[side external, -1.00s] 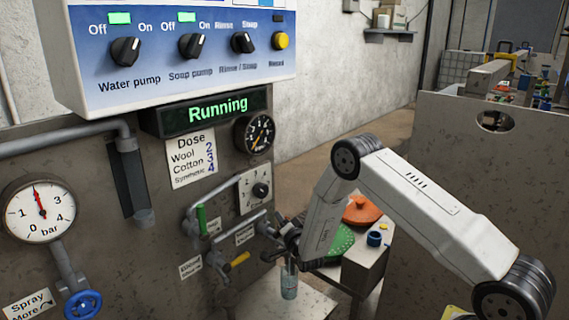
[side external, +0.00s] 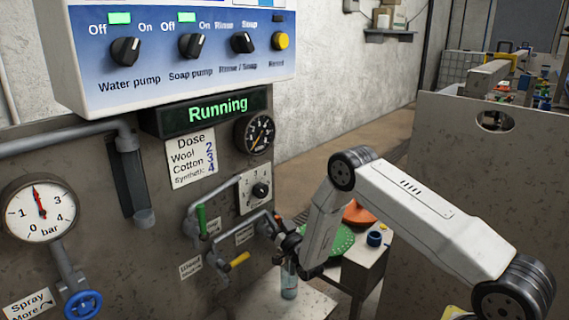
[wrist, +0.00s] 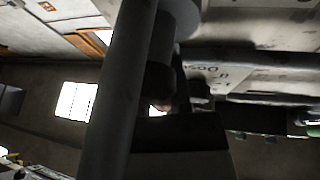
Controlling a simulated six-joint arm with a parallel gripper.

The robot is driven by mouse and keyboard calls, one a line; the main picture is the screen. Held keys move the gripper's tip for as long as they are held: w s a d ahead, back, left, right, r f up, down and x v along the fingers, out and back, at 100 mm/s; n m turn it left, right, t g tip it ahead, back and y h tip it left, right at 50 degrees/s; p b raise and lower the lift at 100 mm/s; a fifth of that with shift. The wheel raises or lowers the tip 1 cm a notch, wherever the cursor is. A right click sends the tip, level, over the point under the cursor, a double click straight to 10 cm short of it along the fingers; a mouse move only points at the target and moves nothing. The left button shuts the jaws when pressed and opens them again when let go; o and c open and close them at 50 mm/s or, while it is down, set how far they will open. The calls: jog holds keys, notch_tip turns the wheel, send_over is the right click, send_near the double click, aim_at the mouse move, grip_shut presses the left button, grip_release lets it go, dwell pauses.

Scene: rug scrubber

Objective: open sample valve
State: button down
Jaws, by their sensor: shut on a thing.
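The sample valve (side external: 268,226) is at the end of a grey pipe, low on the right of the machine's panel. My gripper (side external: 287,242) is at its outer end, seemingly shut on its handle. The arm hides most of the contact, and the handle's exact angle cannot be told. A clear bottle (side external: 289,282) with pale blue contents stands upright just below the gripper. In the wrist view, dark cylinders and a black finger-like block (wrist: 185,145) fill the middle, and the grip itself is unclear.
A green-handled valve (side external: 201,221) and a yellow-handled valve (side external: 238,260) are close on the left. The display (side external: 210,112) reads "Running".

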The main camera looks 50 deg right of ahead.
jog(key=shift+a+n+y, duration=0.25)
jog(key=shift+n+y, duration=0.05)
jog(key=shift+n, duration=0.4)
jog(key=c, duration=0.5)
grip_release()
jog(key=shift+c, duration=0.2)
jog(key=shift+s+f, duration=0.1)
jog(key=d+v, duration=0.1)
jog(key=v, duration=0.4)
notch_tip(320, 180, up, 7)
jog(key=shift+a, duration=0.5)
